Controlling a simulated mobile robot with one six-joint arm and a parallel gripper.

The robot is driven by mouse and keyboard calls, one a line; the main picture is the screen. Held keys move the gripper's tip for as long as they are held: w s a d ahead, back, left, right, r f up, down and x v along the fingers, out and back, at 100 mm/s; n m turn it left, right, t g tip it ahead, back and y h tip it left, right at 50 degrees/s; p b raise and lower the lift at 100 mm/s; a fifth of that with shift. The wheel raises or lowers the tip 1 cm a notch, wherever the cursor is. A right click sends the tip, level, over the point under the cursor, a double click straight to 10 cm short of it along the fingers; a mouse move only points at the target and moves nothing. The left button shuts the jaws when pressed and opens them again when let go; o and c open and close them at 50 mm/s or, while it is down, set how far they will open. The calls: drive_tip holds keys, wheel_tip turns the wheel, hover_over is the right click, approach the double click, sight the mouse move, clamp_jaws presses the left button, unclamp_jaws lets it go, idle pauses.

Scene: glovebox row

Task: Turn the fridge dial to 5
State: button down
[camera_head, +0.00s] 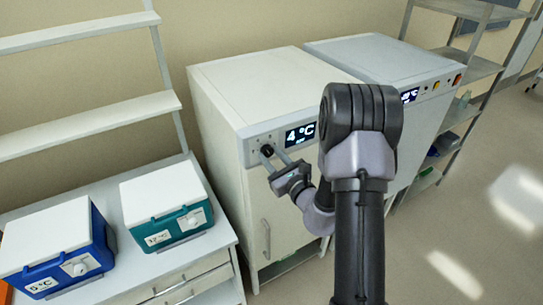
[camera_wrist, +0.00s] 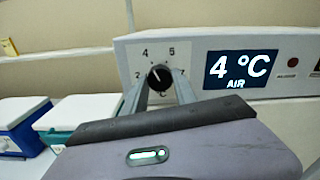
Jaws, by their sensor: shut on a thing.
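The fridge (camera_head: 265,85) is a white cabinet with a front control panel. Its black round dial (camera_head: 267,150) sits left of a display (camera_head: 300,134) reading 4 °C. In the wrist view the dial (camera_wrist: 160,77) has the numbers 2, 4, 5 and 7 around it, and its pale pointer mark tilts up and left, towards the 4. The display (camera_wrist: 241,68) there reads 4 °C AIR. My gripper (camera_head: 270,157) reaches the panel from the front, its two fingers on either side of the dial, shut on it. The fingers hide part of the lower numbers.
A second white cabinet (camera_head: 375,55) with its own display and buttons stands to the right. A blue cool box (camera_head: 60,260) and a teal one (camera_head: 168,212) sit on a bench at left. A metal rack (camera_head: 480,70) stands at far right beside open floor.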

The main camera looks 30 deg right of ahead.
drive_tip(key=m+p, duration=0.1)
drive_tip(key=m, duration=0.4)
drive_tip(key=shift+p, duration=0.4)
drive_tip(key=m+p, duration=0.2)
drive_tip(key=m, duration=0.3)
drive_tip(key=shift+m, duration=0.3)
drive_tip(key=c, duration=1)
unclamp_jaws()
